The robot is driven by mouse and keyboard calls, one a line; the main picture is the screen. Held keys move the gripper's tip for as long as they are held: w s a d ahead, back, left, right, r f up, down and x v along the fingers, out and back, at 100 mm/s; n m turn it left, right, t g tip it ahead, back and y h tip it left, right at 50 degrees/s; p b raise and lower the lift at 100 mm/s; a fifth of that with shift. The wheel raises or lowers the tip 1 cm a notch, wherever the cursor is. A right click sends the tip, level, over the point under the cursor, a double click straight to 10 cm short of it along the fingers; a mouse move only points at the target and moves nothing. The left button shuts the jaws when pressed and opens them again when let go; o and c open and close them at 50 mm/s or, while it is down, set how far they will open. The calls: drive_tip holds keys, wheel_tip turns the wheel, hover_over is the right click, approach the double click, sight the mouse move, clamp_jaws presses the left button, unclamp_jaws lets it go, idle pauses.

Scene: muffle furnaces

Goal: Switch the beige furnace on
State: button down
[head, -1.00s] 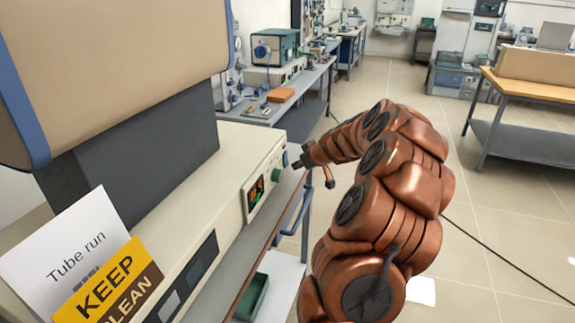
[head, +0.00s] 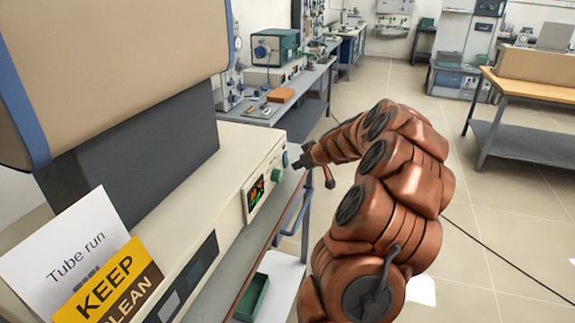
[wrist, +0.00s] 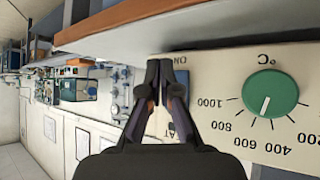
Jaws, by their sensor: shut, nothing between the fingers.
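The beige furnace (head: 165,215) fills the left of the head view, with a cream control front. The front carries a lit display (head: 256,193), a green knob (head: 277,175) and a small blue part (head: 285,159) at its far end. My gripper (head: 297,164) is at that far end, beside the blue part. In the wrist view my gripper (wrist: 166,66) is shut and empty, in front of the panel near an "ON" label. It partly hides a blue area there. The green temperature knob (wrist: 270,94) is to its right. Contact cannot be told.
A paper sign and a yellow "KEEP CLEAN" sign (head: 105,285) stand at the near left. A blue handle (head: 298,212) is below the panel. A bench with a teal instrument (head: 276,47) is behind. A wooden table (head: 530,88) is at right; floor between is open.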

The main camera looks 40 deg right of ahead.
drive_tip(key=shift+w+f, duration=0.1)
drive_tip(key=shift+w+a+b, duration=0.2)
drive_tip(key=shift+b, duration=0.3)
drive_tip(key=shift+w+a, duration=0.15)
drive_tip(key=shift+w, duration=0.2)
idle(0.5)
drive_tip(key=shift+s+b, duration=0.1)
drive_tip(key=shift+b, duration=0.25)
drive_tip(key=shift+s+d+b, duration=0.35)
drive_tip(key=shift+s+b, duration=0.15)
drive_tip(key=shift+s, duration=0.05)
drive_tip(key=shift+s+d, duration=0.1)
